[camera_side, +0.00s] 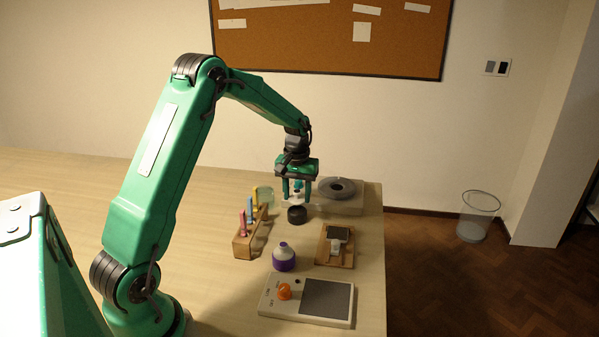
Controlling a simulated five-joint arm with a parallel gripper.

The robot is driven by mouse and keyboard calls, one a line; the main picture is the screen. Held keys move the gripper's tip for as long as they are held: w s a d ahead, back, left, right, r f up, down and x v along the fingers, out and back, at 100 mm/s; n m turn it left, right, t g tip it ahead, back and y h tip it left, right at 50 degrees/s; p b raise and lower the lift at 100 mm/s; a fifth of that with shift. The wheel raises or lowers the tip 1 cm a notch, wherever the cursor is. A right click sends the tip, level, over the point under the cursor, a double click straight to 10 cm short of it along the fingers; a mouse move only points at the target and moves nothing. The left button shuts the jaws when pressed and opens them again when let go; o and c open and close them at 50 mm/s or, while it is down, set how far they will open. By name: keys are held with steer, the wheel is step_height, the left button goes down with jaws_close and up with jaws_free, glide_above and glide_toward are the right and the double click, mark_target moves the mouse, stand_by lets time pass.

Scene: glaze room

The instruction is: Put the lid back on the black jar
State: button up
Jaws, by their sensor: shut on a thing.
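The black jar (297,215) stands upright on the wooden table, towards its right side and beyond the purple bottle. My green gripper (299,197) is directly above the jar, pointing down. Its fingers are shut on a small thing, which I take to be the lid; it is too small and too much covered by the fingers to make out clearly. I cannot tell whether the held lid touches the jar's rim or hangs just above it.
A wooden rack (243,248) with coloured sticks stands left of the jar. A purple bottle (284,262), a wooden board (347,259) and a white device (268,304) with an orange knob lie nearer. A grey disc (325,184) on a pale base is behind. The left table is clear.

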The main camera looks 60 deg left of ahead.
steer(key=shift+f, duration=1.2)
steer(key=shift+f, duration=0.25)
stand_by(1.3)
steer(key=o, duration=1)
steer(key=shift+o, duration=0.6)
steer(key=o, duration=0.4)
steer(key=shift+r, duration=0.1)
steer(key=shift+r, duration=3.45)
